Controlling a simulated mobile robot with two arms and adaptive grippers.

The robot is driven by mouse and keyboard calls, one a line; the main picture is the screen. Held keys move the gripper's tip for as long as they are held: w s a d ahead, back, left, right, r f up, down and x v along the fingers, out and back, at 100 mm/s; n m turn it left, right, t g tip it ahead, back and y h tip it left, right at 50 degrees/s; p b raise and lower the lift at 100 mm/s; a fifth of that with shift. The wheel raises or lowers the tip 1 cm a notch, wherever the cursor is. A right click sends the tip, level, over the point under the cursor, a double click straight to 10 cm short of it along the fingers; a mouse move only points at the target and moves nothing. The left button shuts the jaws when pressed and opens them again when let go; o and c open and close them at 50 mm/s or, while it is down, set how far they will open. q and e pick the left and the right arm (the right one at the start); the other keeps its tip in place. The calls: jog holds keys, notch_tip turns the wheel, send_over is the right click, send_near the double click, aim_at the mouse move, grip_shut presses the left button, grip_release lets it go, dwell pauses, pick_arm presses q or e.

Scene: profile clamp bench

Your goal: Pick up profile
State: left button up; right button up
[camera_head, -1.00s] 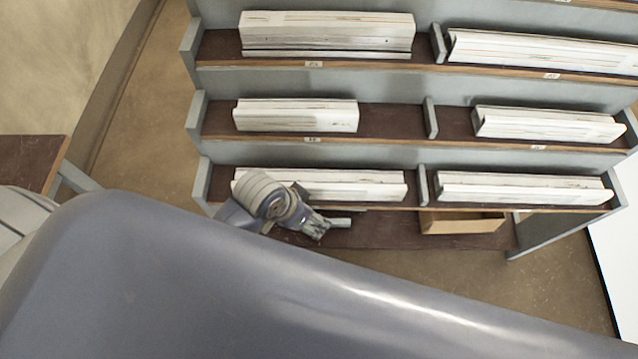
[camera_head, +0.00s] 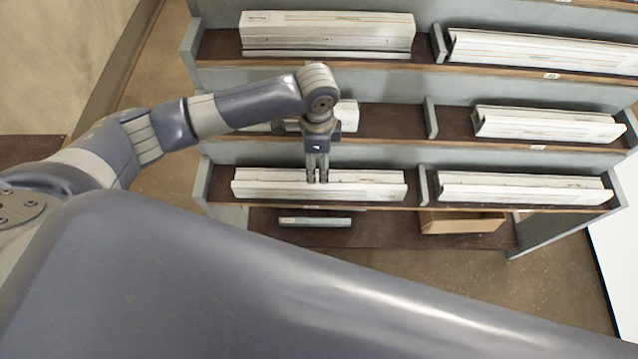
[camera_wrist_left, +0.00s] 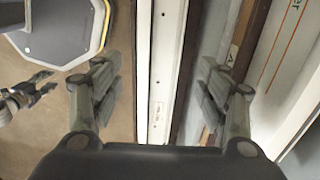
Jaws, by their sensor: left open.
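Long white profiles (camera_head: 260,188) lie in a stack in the left bay of the lowest rack tier. My left gripper (camera_head: 317,180) points down over the middle of this stack in the head view. In the left wrist view, the open fingers of the left gripper (camera_wrist_left: 160,88) stand apart on either side of a white profile (camera_wrist_left: 160,60), with nothing seen clamped between them. Whether the fingertips reach down beside the profile is unclear. A small gripper-like part, probably my right gripper (camera_wrist_left: 32,90), shows at the left edge of that view; its jaws are unclear.
More profiles lie right of the divider (camera_head: 422,186) and on the tiers above (camera_head: 330,32). Below are a grey-green strip (camera_head: 315,221) and an open cardboard box (camera_head: 462,222). Rack dividers and front lips border the bays. The floor in front is open.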

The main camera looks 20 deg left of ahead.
aim_at(317, 180)
pick_arm(q)
notch_tip(317, 180, down, 5)
jog(key=shift+a+r, duration=0.15)
jog(key=shift+r, duration=0.05)
jog(key=shift+d+f, duration=0.15)
jog(key=shift+f, duration=1.4)
jog(key=shift+d+f, duration=0.15)
jog(key=shift+f, duration=1.35)
jog(key=shift+c, duration=0.3)
jog(key=c, duration=1.2)
jog(key=shift+r, duration=0.1)
